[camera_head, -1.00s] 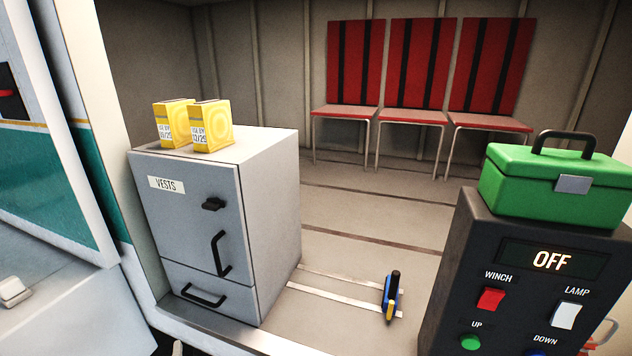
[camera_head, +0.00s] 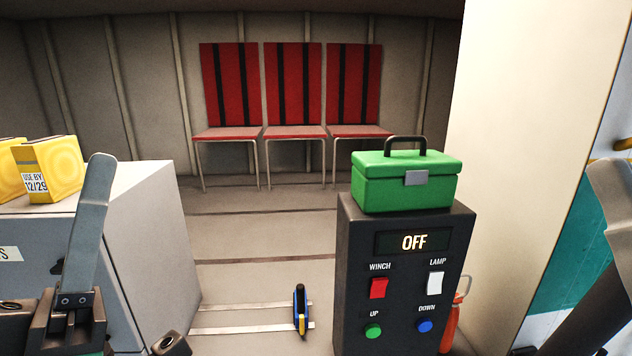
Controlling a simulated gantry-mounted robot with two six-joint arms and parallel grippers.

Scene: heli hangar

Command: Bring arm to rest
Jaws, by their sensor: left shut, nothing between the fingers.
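My left gripper (camera_head: 98,175) stands at the lower left, its grey fingers pointing up, shut and empty. It shows in front of the grey vest cabinet (camera_head: 145,245) and touches nothing that I can make out. At the right edge a grey and dark part of my right arm (camera_head: 612,205) shows, cut off by the frame. Whether the right jaws are open or shut does not show.
A dark winch panel (camera_head: 400,300) reads OFF, with a green case (camera_head: 405,182) on top. Yellow boxes (camera_head: 52,168) sit on the cabinet. A blue and yellow tool (camera_head: 300,310) is on the floor. Red seats (camera_head: 295,132) line the back wall.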

